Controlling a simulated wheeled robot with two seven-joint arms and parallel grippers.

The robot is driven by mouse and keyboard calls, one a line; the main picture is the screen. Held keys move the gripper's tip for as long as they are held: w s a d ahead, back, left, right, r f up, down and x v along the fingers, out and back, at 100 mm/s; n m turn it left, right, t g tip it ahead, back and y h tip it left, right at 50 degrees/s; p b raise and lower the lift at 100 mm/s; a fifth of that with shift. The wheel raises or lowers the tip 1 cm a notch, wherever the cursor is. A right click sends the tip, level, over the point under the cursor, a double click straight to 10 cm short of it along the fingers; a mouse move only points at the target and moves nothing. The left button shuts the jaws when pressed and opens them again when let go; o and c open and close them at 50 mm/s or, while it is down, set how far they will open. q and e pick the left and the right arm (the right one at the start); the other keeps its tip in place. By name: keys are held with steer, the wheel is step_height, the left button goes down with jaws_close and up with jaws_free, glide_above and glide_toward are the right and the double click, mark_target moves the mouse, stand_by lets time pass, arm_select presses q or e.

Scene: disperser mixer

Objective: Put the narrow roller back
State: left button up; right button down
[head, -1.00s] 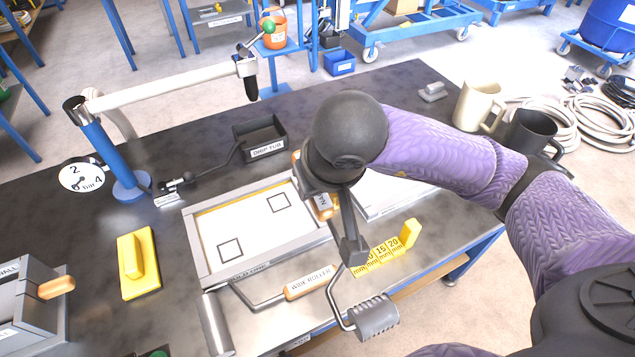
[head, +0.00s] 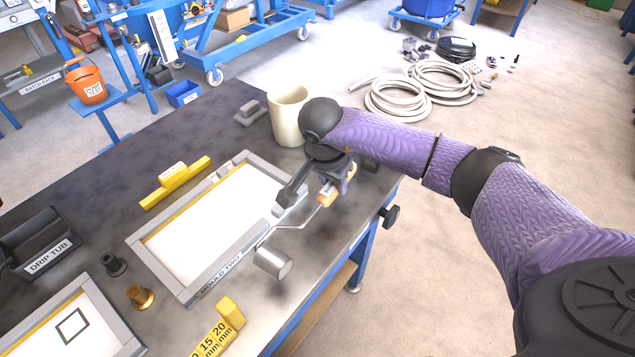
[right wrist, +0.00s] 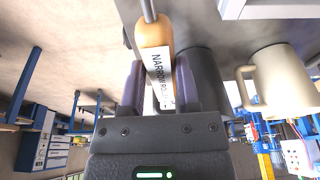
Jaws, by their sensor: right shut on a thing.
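The narrow roller has a wooden handle, a bent wire and a short grey cylinder (head: 272,263). My right gripper (head: 335,180) is shut on its handle (head: 325,195). In the right wrist view the handle (right wrist: 155,45) sits between both fingers, its label reading NARROW, the rest partly covered. My left gripper is not in view.
A cream mug (head: 287,115) stands behind the right gripper; a dark mug (right wrist: 205,75) is close beside it in the wrist view. A yellow float (head: 175,182), drip tub (head: 40,245), brass weight (head: 140,297) and yellow step gauge (head: 225,325) are on the table.

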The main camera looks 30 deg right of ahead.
steer(key=shift+d+f+m, duration=0.25)
steer(key=shift+f+m, duration=0.05)
steer(key=shift+f, duration=0.2)
step_height(320, 180, down, 5)
steer(key=b, duration=0.4)
steer(key=shift+r, duration=0.15)
steer(key=shift+f+b, duration=0.45)
steer(key=shift+f, duration=0.2)
steer(key=shift+r, duration=0.1)
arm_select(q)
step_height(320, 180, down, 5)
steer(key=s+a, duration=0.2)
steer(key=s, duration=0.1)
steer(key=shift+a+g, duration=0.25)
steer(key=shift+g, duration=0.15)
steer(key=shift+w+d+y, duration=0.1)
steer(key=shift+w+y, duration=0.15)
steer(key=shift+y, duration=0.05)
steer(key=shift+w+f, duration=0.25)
arm_select(e)
steer(key=shift+f, duration=0.4)
steer(key=shift+c, duration=1.4)
jaws_free()
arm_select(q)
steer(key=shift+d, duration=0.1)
arm_select(e)
steer(key=shift+o, duration=0.2)
